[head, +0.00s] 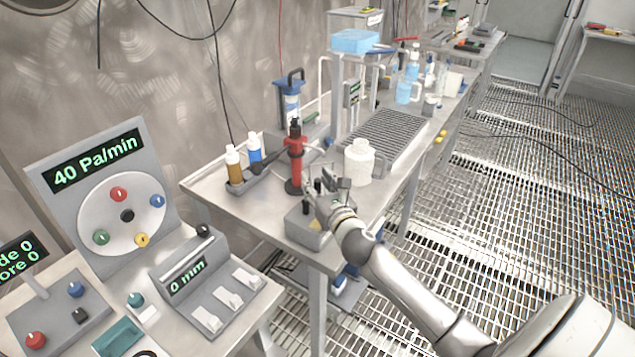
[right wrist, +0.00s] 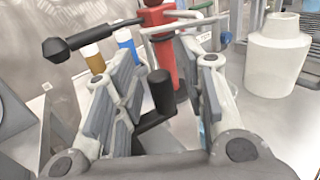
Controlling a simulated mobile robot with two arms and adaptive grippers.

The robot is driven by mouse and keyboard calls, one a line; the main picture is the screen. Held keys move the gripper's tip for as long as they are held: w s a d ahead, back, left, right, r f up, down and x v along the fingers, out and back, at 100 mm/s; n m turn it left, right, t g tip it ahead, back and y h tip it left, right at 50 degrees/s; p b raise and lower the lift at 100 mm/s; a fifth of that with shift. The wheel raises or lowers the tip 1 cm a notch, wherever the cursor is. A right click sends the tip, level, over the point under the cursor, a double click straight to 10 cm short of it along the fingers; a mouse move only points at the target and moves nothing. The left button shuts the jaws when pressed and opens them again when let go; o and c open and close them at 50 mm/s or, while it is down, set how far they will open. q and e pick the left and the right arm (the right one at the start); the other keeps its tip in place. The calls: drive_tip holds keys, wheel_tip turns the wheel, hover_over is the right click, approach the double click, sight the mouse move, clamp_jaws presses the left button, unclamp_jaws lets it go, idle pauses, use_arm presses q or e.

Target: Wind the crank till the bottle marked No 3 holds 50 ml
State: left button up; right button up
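My right gripper (head: 322,184) is over a grey box (head: 306,230) on the steel bench. In the right wrist view its two fingers (right wrist: 162,75) stand apart, one on each side of the upright black handle of a crank (right wrist: 161,92). A gap shows between handle and fingers. A white wide-necked bottle (head: 358,163) stands on the bench behind the gripper; it also shows in the right wrist view (right wrist: 278,58). I cannot read a No 3 mark or a fill level on any bottle. My left gripper is not in view.
A red stand (head: 295,160) with a black side arm rises close behind the gripper. An amber bottle (head: 234,165) and a blue bottle (head: 254,147) stand left of it. A ribbed drain board (head: 385,135) lies beyond. A panel (head: 105,180) reads 40 Pa/min.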

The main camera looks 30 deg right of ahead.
clamp_jaws()
drive_tip(key=shift+s+m+h, duration=0.1)
drive_tip(key=shift+m+h, duration=0.2)
drive_tip(key=shift+h, duration=0.2)
